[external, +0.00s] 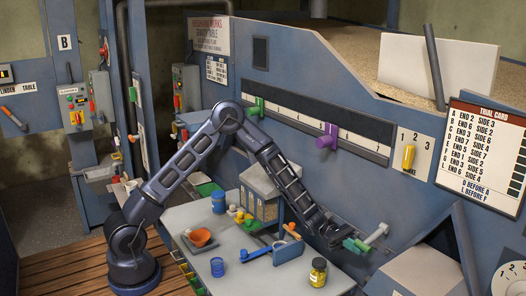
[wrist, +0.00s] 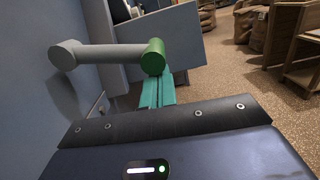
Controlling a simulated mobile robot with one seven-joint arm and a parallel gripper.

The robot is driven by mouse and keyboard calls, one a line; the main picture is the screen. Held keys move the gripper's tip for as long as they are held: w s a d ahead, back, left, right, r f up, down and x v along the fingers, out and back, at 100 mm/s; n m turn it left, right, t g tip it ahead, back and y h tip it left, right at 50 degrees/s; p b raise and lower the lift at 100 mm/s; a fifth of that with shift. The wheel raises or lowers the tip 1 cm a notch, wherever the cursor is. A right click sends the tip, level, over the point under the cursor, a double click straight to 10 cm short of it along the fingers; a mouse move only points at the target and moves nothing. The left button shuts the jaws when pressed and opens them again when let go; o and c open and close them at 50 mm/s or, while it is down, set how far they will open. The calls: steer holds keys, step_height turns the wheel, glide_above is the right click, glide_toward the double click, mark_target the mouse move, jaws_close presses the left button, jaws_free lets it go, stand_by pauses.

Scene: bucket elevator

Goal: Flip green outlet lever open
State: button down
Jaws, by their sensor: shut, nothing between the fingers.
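The outlet lever is a grey bar with a green end (wrist: 153,57). In the wrist view it runs from a round grey hub at the left across to that end. In the external view the lever's grey bar (external: 376,234) stands out from the blue machine front at the lower right. My gripper (external: 355,245) reaches it from the left, with its teal fingers closed together and nothing between them. In the wrist view the fingertips (wrist: 157,84) are right at the green end; I cannot tell whether they touch it.
A grey sloped housing (external: 415,272) lies right of the lever. Shelving and sacks stand beyond open floor in the wrist view.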

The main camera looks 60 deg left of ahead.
steer(key=r+n, duration=0.4)
steer(key=s+r+n, duration=0.1)
steer(key=r+n, duration=0.1)
steer(key=shift+s+t, duration=0.1)
steer(key=shift+t, duration=0.2)
steer(key=r+n, duration=0.1)
steer(key=n, duration=0.1)
steer(key=r+n, duration=0.1)
steer(key=shift+w+r, duration=0.25)
steer(key=shift+r, duration=0.1)
steer(key=shift+w+r, duration=0.25)
steer(key=shift+r, duration=0.5)
steer(key=shift+w+r, duration=0.1)
steer(key=shift+s+a+f, duration=0.1)
steer(key=shift+s+f, duration=0.2)
steer(key=shift+s, duration=0.05)
steer(key=s+a+f, duration=0.2)
steer(key=a, duration=0.8)
steer(key=shift+s+a+f, duration=0.3)
steer(key=shift+s+f, duration=0.1)
